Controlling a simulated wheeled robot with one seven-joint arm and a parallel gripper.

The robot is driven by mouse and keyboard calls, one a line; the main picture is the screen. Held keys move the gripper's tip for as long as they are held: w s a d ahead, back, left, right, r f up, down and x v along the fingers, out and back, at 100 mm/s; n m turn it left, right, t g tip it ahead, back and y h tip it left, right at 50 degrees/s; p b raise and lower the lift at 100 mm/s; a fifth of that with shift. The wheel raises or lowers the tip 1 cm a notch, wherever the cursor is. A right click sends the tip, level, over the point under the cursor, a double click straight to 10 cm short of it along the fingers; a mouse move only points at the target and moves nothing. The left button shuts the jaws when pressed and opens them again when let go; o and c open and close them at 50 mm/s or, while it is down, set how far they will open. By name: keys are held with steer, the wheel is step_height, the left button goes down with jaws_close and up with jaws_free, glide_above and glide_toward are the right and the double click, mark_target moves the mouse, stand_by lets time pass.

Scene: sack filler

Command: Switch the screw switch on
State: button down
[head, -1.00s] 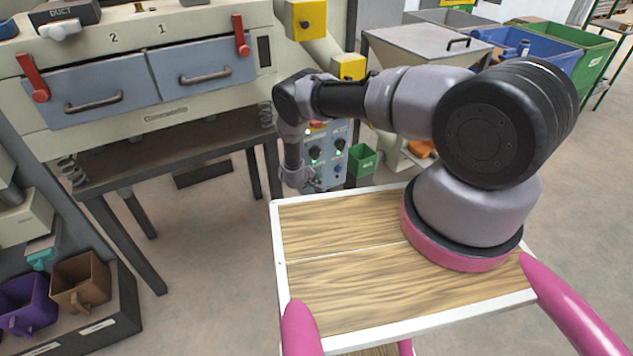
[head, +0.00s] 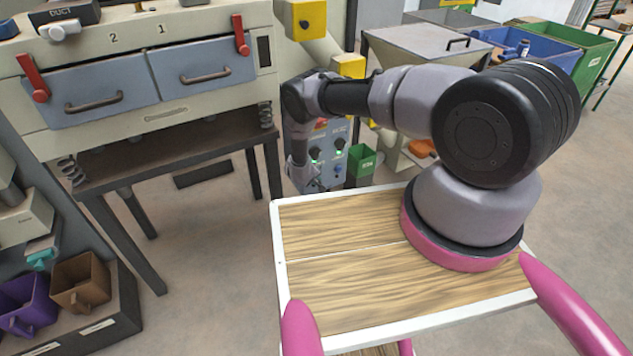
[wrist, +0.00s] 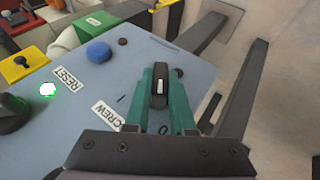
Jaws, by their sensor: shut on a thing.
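In the wrist view the screw switch (wrist: 159,88) is a black knob with a white pointer line, set on the blue-grey control panel (wrist: 205,75). The teal fingers of my gripper (wrist: 160,84) are shut on it, one on each side. A label reading "CREW" (wrist: 106,116), its first letter hidden, lies beside it. A line mark and a round mark show near the fingers. In the head view my gripper (head: 301,178) is at the lower left of the control panel (head: 328,155), and the knob cannot be made out there.
A green bin (head: 361,160) stands right of the panel. The dark bench (head: 180,150) is to its left.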

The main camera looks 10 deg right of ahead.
steer(key=shift+r+g+y, duration=0.1)
steer(key=shift+g+y, duration=0.3)
steer(key=shift+y, duration=0.4)
steer(key=c, duration=0.8)
jaws_free()
steer(key=shift+o, duration=0.2)
steer(key=v, duration=1)
steer(key=shift+s+r, duration=0.25)
steer(key=shift+r, duration=0.05)
steer(key=shift+a, duration=0.1)
